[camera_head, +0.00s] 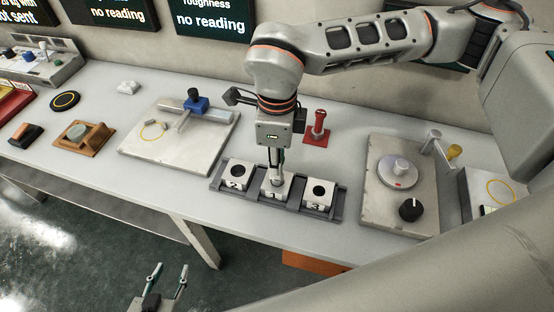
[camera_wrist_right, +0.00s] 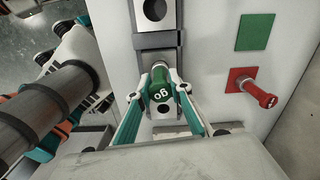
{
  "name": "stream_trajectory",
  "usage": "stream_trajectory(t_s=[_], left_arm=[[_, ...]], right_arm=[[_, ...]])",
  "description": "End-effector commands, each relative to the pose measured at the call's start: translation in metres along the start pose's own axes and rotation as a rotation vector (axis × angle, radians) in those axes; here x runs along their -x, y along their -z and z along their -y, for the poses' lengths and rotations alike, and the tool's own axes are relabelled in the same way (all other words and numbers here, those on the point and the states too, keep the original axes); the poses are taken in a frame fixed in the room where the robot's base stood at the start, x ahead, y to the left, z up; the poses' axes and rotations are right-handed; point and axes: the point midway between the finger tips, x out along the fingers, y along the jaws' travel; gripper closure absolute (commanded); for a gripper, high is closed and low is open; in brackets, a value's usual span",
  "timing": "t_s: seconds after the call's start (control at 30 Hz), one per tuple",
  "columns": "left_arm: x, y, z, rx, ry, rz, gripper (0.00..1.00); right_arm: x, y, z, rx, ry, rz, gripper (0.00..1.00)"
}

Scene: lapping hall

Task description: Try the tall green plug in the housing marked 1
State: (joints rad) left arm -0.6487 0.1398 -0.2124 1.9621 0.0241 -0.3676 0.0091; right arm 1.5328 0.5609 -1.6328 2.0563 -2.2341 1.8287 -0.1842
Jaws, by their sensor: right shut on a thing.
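The tall green plug (camera_wrist_right: 160,84) is held between the fingers of my right gripper (camera_wrist_right: 164,98), with light lettering on its top. In the head view my right gripper (camera_head: 277,178) points down over the middle housing, marked 1 (camera_head: 276,193). The gripper hides the plug and the bore there. In the wrist view the plug is over this housing; I cannot tell whether its lower end is in the bore. Housing 2 (camera_head: 235,175) and housing 3 (camera_head: 319,194) stand either side with open bores. My left gripper (camera_head: 166,287) is open and empty, low in front of the bench.
The housings sit in a dark rack (camera_head: 295,207). A red plug (camera_head: 319,122) stands on a red mat (camera_head: 315,139) behind; an empty green mat (camera_wrist_right: 255,32) is beside it. A plate with a blue clamp (camera_head: 197,104) is left, a lapping plate (camera_head: 381,212) right.

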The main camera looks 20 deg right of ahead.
Motion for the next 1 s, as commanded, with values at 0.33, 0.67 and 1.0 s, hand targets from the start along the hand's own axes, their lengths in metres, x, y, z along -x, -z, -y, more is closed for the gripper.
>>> stream_trajectory(t_s=[0.33,0.67,1.0], left_arm=[[-0.001,-0.004,-0.001,0.001,-0.001,0.003,0.60],[-0.003,-0.007,-0.001,0.001,-0.001,0.005,0.60],[-0.004,-0.010,-0.002,0.001,-0.002,0.007,0.60]], right_arm=[[-0.004,0.000,0.000,0.000,0.001,0.001,1.00],[-0.007,0.000,0.000,0.000,0.001,0.001,1.00],[-0.011,0.000,0.000,0.000,0.001,0.001,1.00]])
